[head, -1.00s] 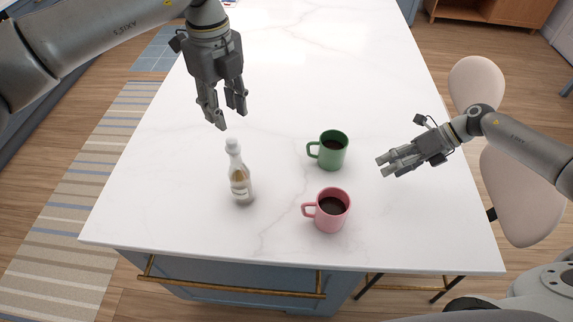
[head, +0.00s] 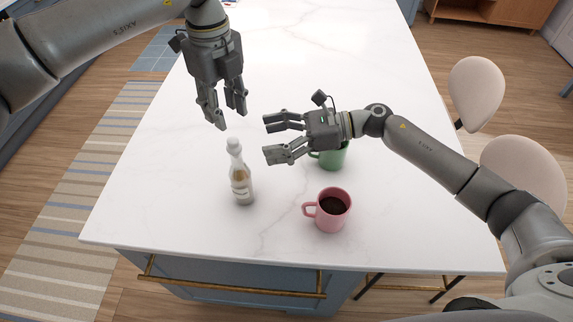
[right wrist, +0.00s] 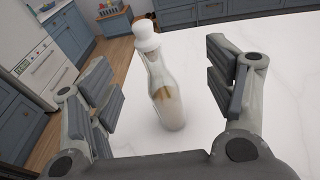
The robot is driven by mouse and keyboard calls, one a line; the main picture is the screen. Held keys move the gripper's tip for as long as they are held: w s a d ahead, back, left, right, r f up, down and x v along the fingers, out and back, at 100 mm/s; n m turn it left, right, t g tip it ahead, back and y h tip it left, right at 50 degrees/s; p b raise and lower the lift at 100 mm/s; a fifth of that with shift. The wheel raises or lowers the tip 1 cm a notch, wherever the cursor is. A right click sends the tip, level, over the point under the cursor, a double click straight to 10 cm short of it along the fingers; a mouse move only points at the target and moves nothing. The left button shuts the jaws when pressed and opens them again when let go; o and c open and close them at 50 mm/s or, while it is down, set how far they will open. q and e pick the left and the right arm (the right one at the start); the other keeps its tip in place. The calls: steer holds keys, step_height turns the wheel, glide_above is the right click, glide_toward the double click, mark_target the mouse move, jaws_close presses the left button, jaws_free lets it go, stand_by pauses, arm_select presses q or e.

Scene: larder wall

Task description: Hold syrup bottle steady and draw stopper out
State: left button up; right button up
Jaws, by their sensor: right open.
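The syrup bottle (head: 241,184) stands upright on the white counter, with its pale round-topped stopper (head: 233,145) in the neck. In the right wrist view the bottle (right wrist: 168,95) and stopper (right wrist: 145,34) show between the fingers, beyond the tips. My left gripper (head: 229,118) hangs open and empty above and behind the stopper, fingers pointing down. My right gripper (head: 268,139) is open and empty, to the right of the bottle's upper part, fingers pointing left toward it. Neither gripper visibly touches the bottle.
A green mug (head: 333,159) is partly hidden behind my right gripper. A pink mug (head: 333,209) with dark drink stands to the right of the bottle, near the counter's front edge. The counter (head: 160,200) left of the bottle is clear.

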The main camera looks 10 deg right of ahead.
arm_select(q)
steer(key=shift+d, duration=0.2)
arm_select(e)
steer(key=h, duration=0.2)
glide_toward(242, 179)
steer(key=w+d+f, duration=0.2)
arm_select(q)
steer(key=shift+a, duration=0.1)
arm_select(e)
steer(key=x, duration=1.2)
steer(key=shift+w+a+f, duration=0.1)
steer(key=shift+a+f, duration=0.05)
steer(key=shift+f, duration=0.25)
steer(key=shift+c, duration=0.2)
